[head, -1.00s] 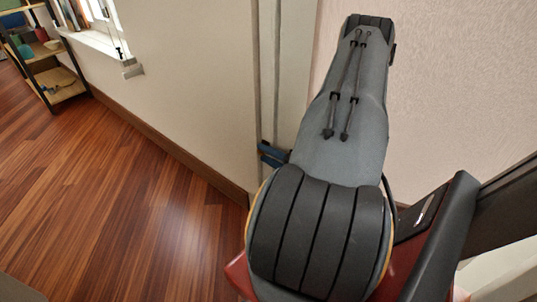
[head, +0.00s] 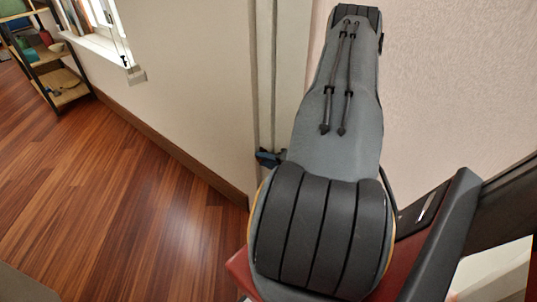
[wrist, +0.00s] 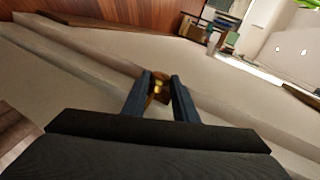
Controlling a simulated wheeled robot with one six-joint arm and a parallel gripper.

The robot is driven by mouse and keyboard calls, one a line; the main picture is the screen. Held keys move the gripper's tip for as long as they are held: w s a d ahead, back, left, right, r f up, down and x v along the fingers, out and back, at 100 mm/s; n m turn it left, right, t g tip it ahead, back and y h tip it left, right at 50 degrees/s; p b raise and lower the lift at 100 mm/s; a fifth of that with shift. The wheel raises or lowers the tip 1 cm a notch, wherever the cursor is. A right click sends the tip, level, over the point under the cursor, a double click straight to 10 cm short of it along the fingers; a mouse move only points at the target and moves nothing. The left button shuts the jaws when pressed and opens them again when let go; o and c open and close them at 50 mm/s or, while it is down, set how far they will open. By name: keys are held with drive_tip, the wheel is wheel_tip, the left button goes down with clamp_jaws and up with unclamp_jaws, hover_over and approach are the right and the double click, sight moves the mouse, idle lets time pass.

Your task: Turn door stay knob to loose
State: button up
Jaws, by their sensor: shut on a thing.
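The door stay knob (wrist: 158,88) is a small brass-coloured piece in the wrist view, between the fingertips. My gripper (wrist: 159,90) has two dark blue fingers, one on each side of the knob, and is shut on it. The fingers partly cover the knob, so its turn position cannot be read. The knob is hidden there behind my arm.
A pale vertical trim (head: 277,85) runs up the wall beside my arm. A shelf unit (head: 55,80) with several items stands at the far left, near a bright window (head: 98,30). The wooden floor (head: 120,200) at left is clear.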

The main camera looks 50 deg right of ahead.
drive_tip(key=g+p, duration=0.1)
drive_tip(key=p, duration=0.1)
drive_tip(key=g+p, duration=0.1)
drive_tip(key=shift+a+r+p, duration=0.3)
drive_tip(key=shift+r+p, duration=0.05)
drive_tip(key=shift+r, duration=0.05)
drive_tip(key=shift+w+f+g+p, duration=0.1)
drive_tip(key=shift+g+p, duration=0.25)
drive_tip(key=shift+g, duration=0.15)
drive_tip(key=o, duration=1)
drive_tip(key=shift+w, duration=0.1)
drive_tip(key=shift+o, duration=0.2)
drive_tip(key=shift+d, duration=0.1)
